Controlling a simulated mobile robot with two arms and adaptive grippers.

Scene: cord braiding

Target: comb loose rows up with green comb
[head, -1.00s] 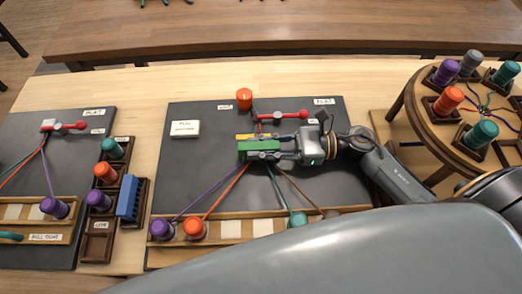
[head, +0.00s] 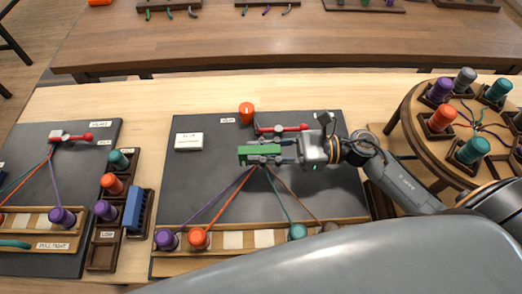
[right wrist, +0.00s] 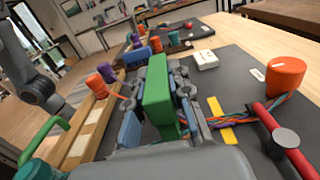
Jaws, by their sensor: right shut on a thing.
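My right gripper (head: 282,153) is shut on the green comb (head: 258,153), over the upper part of the cords on the middle dark board (head: 210,180). The comb (right wrist: 157,92) stands upright between the fingers in the right wrist view. Purple (head: 215,204), orange (head: 229,206), teal and brown cords fan out below it to bobbins along the wooden rail. The braid (right wrist: 232,124) runs from the comb toward the red clamp bar (head: 280,129), across a yellow strip (right wrist: 221,134). The comb's teeth are mostly hidden. Part of my left arm (right wrist: 35,85) shows, its jaws unclear.
An orange bobbin (head: 247,112) stands at the board's top edge. A bobbin rack with a blue block (head: 133,208) stands to the left. A round braiding stand (head: 408,125) is at the right.

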